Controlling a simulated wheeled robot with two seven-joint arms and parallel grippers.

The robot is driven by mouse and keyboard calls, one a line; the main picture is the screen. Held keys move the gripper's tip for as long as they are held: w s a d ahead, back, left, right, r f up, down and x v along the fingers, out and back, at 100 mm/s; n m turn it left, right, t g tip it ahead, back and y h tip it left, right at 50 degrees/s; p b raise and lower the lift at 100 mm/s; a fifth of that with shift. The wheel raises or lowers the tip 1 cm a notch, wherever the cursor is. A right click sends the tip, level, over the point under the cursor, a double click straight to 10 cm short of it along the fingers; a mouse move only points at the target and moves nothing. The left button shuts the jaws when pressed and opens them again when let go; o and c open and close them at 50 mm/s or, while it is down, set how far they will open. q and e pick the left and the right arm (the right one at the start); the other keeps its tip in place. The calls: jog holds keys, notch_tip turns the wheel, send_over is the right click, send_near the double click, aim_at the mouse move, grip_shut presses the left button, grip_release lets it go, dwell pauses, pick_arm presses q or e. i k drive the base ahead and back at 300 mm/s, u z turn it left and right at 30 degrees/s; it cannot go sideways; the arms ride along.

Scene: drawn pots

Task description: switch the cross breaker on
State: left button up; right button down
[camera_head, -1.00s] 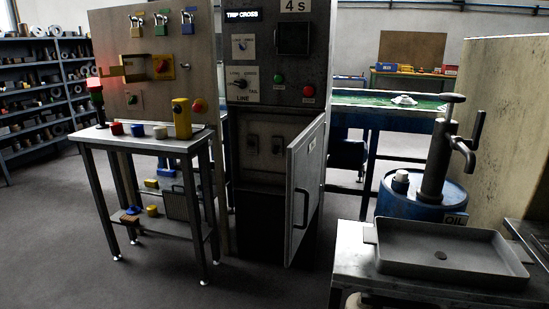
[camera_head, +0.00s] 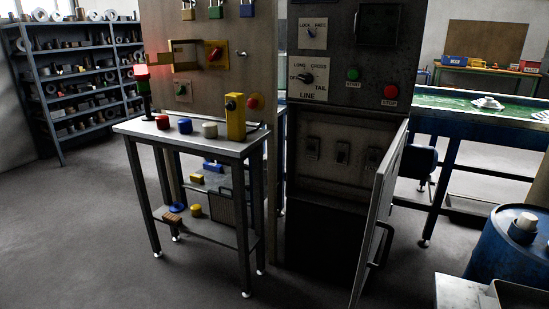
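The grey control cabinet (camera_head: 300,100) stands in the middle of the head view. Its lower compartment is open, with three dark breaker switches in a row: a left one (camera_head: 312,147), a middle one (camera_head: 342,152) and a right one (camera_head: 373,157). I cannot read any label that tells which is the cross breaker, nor tell their lever positions. The cabinet door (camera_head: 380,215) is swung open to the right, with a dark handle (camera_head: 381,245). Neither of my grippers is in view.
A small metal table (camera_head: 190,142) with coloured caps and a yellow box (camera_head: 235,117) stands left of the cabinet. A blue drum (camera_head: 510,245) and a grey bench (camera_head: 462,292) are at the lower right. Floor in front of the cabinet is clear.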

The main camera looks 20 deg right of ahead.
aim_at(341, 156)
jog(key=u, duration=0.25)
jog(key=i, duration=1.15)
jog(key=z, duration=0.7)
jog(key=i, duration=0.9)
jog(key=z, duration=0.6)
jog(key=i, duration=0.5)
jog(key=z, duration=0.05)
